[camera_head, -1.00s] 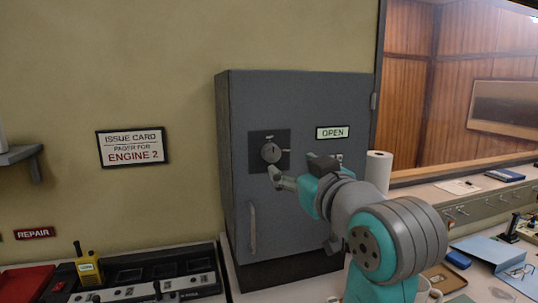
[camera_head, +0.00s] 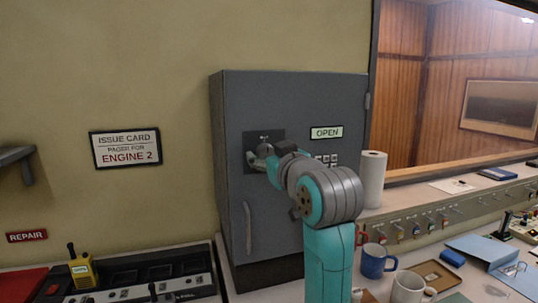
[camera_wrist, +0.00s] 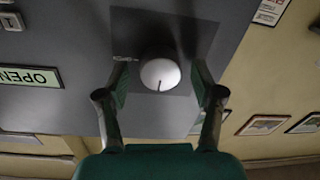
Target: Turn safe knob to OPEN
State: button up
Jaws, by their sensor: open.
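The grey safe (camera_head: 290,215) stands upright against the wall, its door shut. Its round knob shows in the wrist view as a pale disc (camera_wrist: 160,74) with a dark pointer line, on a dark square plate (camera_wrist: 150,115). A green OPEN display (camera_head: 326,132) is on the door, right of the knob; it also shows upside down in the wrist view (camera_wrist: 28,77). My gripper (camera_head: 262,154) is at the knob and hides most of it in the head view. In the wrist view my gripper (camera_wrist: 160,85) is open, with one finger on each side of the knob, and gaps show.
A keypad (camera_head: 327,160) sits below the display. A vertical door handle (camera_head: 248,228) is at lower left. A paper roll (camera_head: 373,180), a blue mug (camera_head: 376,261) and a white mug (camera_head: 408,287) stand to the right. A yellow radio (camera_head: 82,270) stands at left.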

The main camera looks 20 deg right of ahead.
jog(key=shift+c, duration=0.2)
jog(key=c, duration=1.1)
jog(key=m, duration=0.4)
jog(key=shift+m, duration=0.4)
jog(key=m, duration=0.4)
jog(key=shift+d+f+m, duration=0.1)
jog(key=shift+m, duration=0.2)
jog(key=m, duration=0.4)
jog(key=shift+m+t+h, duration=0.3)
jog(key=shift+m, duration=0.1)
jog(key=shift+f+m, duration=0.1)
jog(key=shift+m, duration=2.2)
